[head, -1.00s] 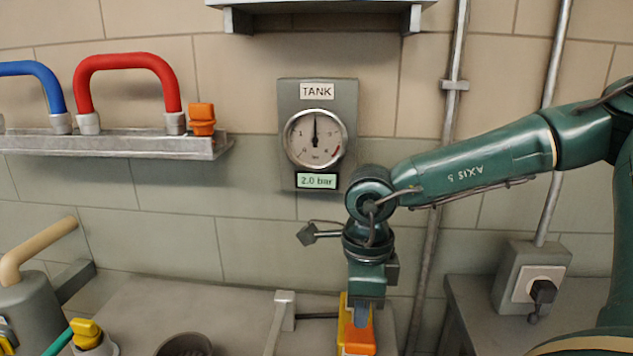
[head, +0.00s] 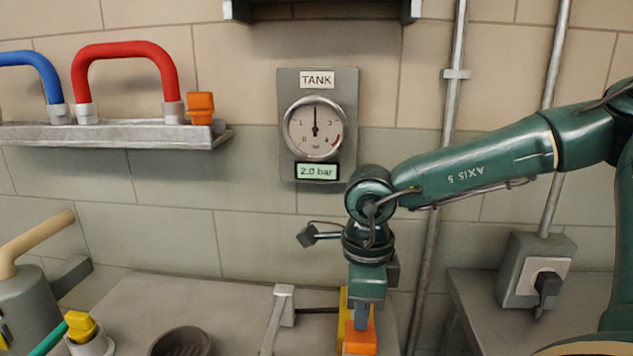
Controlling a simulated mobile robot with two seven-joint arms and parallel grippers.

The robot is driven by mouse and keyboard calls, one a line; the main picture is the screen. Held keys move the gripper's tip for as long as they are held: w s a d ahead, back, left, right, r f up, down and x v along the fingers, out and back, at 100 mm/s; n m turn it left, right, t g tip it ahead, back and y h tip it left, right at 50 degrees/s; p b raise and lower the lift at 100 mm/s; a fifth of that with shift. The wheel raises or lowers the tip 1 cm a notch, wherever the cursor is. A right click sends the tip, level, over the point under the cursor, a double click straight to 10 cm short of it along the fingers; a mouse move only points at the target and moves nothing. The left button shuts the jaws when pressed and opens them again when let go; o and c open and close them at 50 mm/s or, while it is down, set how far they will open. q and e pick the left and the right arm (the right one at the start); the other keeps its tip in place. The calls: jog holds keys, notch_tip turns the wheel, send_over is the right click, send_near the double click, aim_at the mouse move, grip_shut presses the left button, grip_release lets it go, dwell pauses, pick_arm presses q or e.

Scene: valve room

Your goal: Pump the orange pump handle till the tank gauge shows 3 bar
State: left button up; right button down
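The tank gauge (head: 316,128) hangs on the wall, its needle straight up and its display (head: 317,171) reading 2.0 bar. An orange block (head: 361,339), probably the pump handle's grip, shows at the bottom edge beside a yellow part (head: 343,305). My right gripper (head: 361,318) points down at it, with a blue-grey finger overlapping its top. The other finger and the block's lower part are hidden or out of frame, so I cannot tell whether the gripper is closed on it. My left gripper is not in view.
A grey bracket (head: 283,305) with a dark rod stands left of the yellow part. A dark round cup (head: 181,342) and a yellow-topped fitting (head: 82,327) are on the bench (head: 140,298). A metal shelf (head: 110,135) juts out above left.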

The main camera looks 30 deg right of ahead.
jog(key=shift+f+b, duration=0.35)
jog(key=shift+f, duration=0.25)
notch_tip(320, 180, down, 2)
jog(key=b, duration=0.2)
jog(key=shift+f+b, duration=0.15)
jog(key=shift+b, duration=0.15)
jog(key=shift+f+b, duration=0.9)
jog(key=shift+b, duration=0.1)
jog(key=shift+r+p, duration=2)
jog(key=shift+r, duration=1.85)
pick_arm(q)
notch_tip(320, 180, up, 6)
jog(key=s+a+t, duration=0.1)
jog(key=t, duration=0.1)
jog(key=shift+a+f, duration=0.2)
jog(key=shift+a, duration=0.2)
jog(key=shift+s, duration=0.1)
